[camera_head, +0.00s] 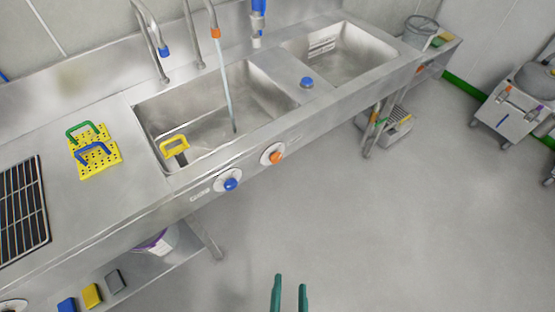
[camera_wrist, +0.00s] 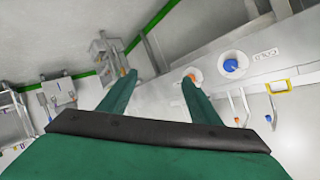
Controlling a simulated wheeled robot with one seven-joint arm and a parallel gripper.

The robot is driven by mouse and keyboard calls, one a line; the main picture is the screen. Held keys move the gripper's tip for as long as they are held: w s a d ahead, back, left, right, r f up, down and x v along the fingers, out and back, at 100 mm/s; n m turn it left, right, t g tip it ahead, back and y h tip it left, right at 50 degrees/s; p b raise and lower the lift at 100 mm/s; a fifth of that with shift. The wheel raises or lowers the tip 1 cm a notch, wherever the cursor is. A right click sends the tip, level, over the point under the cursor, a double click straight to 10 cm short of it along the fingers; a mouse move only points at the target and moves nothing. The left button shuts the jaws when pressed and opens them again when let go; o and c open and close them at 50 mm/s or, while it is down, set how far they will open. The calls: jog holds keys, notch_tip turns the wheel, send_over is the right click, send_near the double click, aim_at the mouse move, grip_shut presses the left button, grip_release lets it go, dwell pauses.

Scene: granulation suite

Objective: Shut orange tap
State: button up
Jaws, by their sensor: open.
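The orange tap knob (camera_head: 277,157) sits on a white round dial on the front panel of the steel sink unit. Water runs from the orange-tipped spout (camera_head: 215,33) into the left basin. My gripper (camera_head: 290,287) has two green fingers, apart and empty, over the floor in front of the unit, below the knob in the head view. In the wrist view the gripper (camera_wrist: 160,79) is open, and its right fingertip overlaps part of the orange knob (camera_wrist: 190,76). I see no contact clearly.
A blue knob (camera_head: 231,184) is on the panel left of the orange one. A yellow-handled tool (camera_head: 174,146) is in the left basin (camera_head: 255,85). Yellow perforated blocks (camera_head: 97,160) with handles lie on the counter. The floor (camera_head: 370,230) in front is clear; a cart (camera_head: 510,115) stands right.

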jog(key=w+d+f+m+g+y, duration=0.1)
jog(key=w+d+f+m, duration=0.1)
jog(key=w+f+m, duration=0.6)
jog(key=m+t+y, duration=0.2)
jog(key=m+y, duration=0.9)
jog(key=m, duration=0.3)
send_near(278, 160)
jog(key=x, duration=0.8)
jog(key=shift+s+a+r, duration=0.1)
jog(key=shift+a+r, duration=0.05)
jog(key=shift+r, duration=0.05)
jog(key=c, duration=1.1)
